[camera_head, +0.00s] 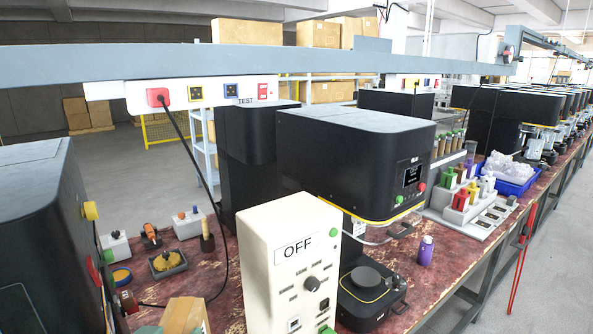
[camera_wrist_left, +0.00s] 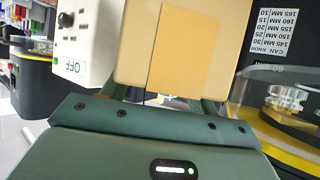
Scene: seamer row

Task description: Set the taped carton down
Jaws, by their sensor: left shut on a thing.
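I cannot tell whether the carton touches the bench (camera_head: 232,308). My right gripper is not in view.
A cream control box (camera_head: 290,265) marked OFF stands right of the carton. A black seamer (camera_head: 350,150) is behind it, another machine (camera_head: 40,230) at left. Small tools and a yellow-topped dish (camera_head: 167,262) lie behind the carton. A purple bottle (camera_head: 426,251) stands at right.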

